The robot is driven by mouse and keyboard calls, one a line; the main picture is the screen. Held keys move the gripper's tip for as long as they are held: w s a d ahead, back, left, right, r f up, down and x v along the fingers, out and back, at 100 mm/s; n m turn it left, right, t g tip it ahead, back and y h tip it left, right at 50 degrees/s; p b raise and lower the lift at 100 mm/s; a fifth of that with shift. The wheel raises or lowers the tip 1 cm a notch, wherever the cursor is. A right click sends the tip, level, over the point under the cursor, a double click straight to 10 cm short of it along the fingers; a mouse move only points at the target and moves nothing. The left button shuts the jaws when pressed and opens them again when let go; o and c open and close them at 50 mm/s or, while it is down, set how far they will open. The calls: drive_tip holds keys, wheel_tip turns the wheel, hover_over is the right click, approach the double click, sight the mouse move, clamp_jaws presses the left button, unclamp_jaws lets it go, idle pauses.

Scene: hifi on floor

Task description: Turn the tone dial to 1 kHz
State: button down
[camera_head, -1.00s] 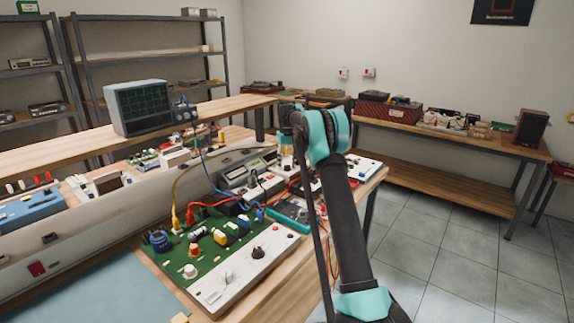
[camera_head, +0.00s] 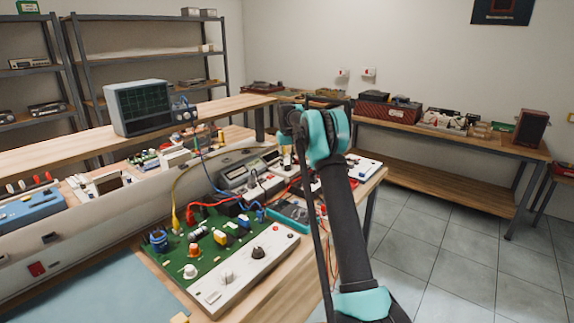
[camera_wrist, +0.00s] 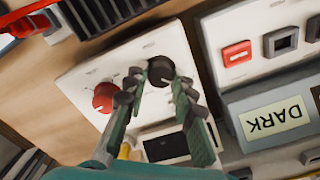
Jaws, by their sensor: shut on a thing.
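In the wrist view, a black round dial (camera_wrist: 160,68) stands on a white panel (camera_wrist: 88,72). My gripper (camera_wrist: 159,82) has one finger on each side of this dial and is shut on it. A red dial (camera_wrist: 104,97) sits on the same panel, just left of the left finger and apart from the grip. I cannot read any scale marking or the dial's setting. In the head view, my arm covers the place of the gripper, so neither gripper nor grasped dial shows clearly there.
A box with a "DARK" display (camera_wrist: 275,118) and a red switch (camera_wrist: 236,53) are right of the panel. In the head view, a green circuit board (camera_head: 215,245) with wires and knobs lies on the bench, and an oscilloscope (camera_head: 152,108) stands on the raised shelf.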

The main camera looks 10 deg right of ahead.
sight(287, 166)
drive_tip(key=m, duration=0.4)
drive_tip(key=shift+m, duration=2.2)
drive_tip(key=c, duration=1.3)
unclamp_jaws()
drive_tip(key=shift+o, duration=0.2)
drive_tip(key=shift+r, duration=0.15)
wheel_tip(287, 166, up, 12)
drive_tip(key=shift+s+d, duration=0.1)
